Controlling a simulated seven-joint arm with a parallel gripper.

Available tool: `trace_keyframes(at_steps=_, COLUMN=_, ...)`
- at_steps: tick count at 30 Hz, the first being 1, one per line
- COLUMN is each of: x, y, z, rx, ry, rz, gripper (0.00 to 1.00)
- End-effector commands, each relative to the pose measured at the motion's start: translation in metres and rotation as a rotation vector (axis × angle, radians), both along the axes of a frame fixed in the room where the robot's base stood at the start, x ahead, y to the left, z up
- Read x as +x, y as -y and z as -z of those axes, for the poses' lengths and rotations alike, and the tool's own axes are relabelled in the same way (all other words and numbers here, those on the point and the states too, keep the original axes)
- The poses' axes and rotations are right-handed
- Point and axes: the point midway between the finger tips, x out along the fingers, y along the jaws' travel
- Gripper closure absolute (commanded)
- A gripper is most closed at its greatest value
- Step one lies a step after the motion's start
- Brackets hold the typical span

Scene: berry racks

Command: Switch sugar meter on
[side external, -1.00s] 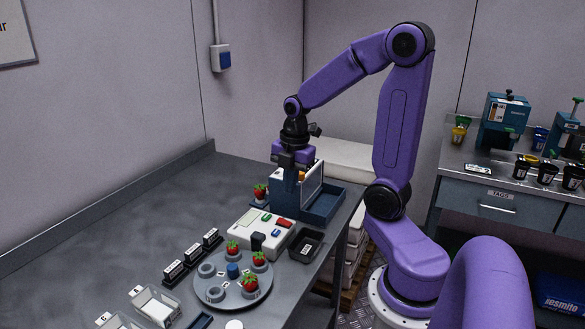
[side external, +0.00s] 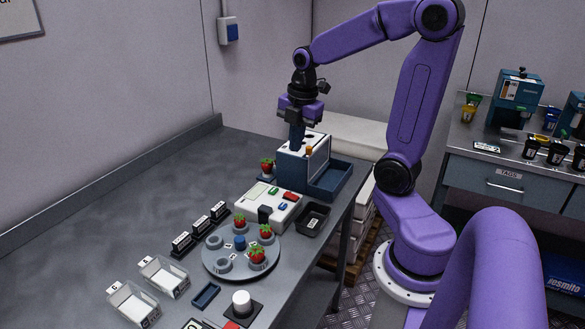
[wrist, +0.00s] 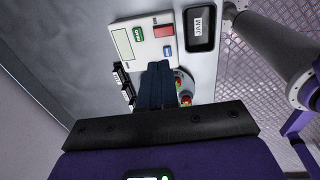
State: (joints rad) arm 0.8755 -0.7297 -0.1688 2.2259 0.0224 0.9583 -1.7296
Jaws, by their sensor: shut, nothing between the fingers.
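The sugar meter, a white box (side external: 253,212) with a grey-green screen and green, red and blue buttons, sits on the bench. The wrist view shows its white top (wrist: 128,55) with the green button (wrist: 138,34), the red button (wrist: 163,31) and a small blue button (wrist: 168,51). My gripper (side external: 297,146) points down, shut and empty, in front of the blue-and-white box behind the meter. It is higher than the meter and apart from it. In the wrist view the closed fingers (wrist: 157,68) overlap the meter's lower edge.
The blue-and-white box (side external: 291,170) has a blue tray beside it. A black dish (side external: 312,219) stands right of the meter, marked JAM in the wrist view (wrist: 200,47). A round grey plate (side external: 216,276) with strawberries is in front.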

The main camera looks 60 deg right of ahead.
Motion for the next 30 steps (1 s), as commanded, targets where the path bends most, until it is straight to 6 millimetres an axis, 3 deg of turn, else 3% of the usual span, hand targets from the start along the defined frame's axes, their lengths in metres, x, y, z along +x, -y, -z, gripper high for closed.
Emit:
trace_keyframes(at_steps=14, x=0.005, y=0.000, z=0.005, rx=0.001, ry=0.010, rz=0.001, gripper=1.00)
trace_keyframes(at_steps=30, x=0.016, y=0.000, z=0.091, rx=0.001, ry=0.005, rz=0.001, gripper=1.00)
